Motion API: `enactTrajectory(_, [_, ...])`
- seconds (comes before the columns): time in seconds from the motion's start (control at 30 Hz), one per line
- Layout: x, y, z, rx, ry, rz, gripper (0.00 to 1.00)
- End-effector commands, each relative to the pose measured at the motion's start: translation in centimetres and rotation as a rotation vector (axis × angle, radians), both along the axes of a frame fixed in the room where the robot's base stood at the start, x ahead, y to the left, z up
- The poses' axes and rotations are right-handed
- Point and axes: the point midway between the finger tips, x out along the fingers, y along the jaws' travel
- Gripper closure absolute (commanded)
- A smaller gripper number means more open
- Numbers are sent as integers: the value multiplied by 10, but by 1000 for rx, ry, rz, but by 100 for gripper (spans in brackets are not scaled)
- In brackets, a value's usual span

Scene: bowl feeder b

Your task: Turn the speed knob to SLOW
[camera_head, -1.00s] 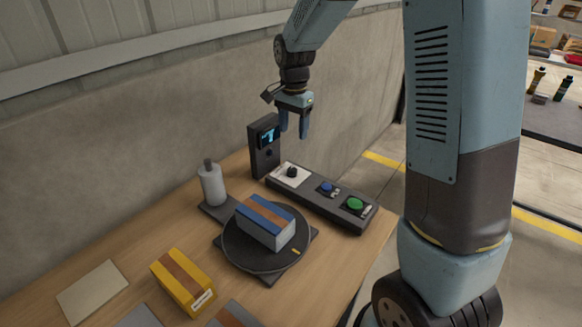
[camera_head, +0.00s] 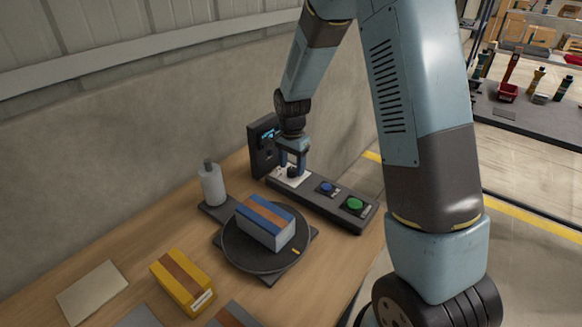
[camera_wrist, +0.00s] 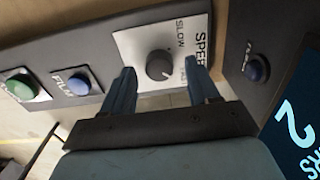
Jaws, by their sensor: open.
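The speed knob (camera_wrist: 159,66) is a dark round knob on a white plate (camera_wrist: 142,42) in the wrist view. The word SLOW is printed at the plate's upper part, and part of SPEED and a partly hidden label show at its right. I cannot tell exactly where the knob points. My gripper (camera_wrist: 161,68) is open, with one blue finger on each side of the knob and a visible gap to it. In the head view my gripper (camera_head: 293,168) is low over the white plate (camera_head: 283,180), largely hiding the knob.
The control box (camera_head: 320,207) also carries a blue button (camera_head: 326,187) and a green button (camera_head: 355,204). A dark display post (camera_head: 262,158) stands close behind my gripper. A turntable (camera_head: 240,258) holds a blue box (camera_head: 265,227). A yellow box (camera_head: 182,279) lies in front.

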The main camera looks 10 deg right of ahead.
Motion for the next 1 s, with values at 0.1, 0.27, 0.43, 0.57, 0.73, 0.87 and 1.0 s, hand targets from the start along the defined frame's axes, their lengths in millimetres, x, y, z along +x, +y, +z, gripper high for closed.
enactTrajectory(0.1, [-1,0,-8,0,1,0,40])
enactTrajectory(0.27, [0,0,-11,0,0,0,40])
enactTrajectory(0.43, [0,0,-11,0,0,1,40])
enactTrajectory(0.57, [0,1,-10,0,0,1,51])
enactTrajectory(0.73, [-1,1,-10,0,0,1,67])
enactTrajectory(0.87, [0,1,-10,0,0,2,79])
enactTrajectory(1.0, [0,1,-10,0,0,2,93])
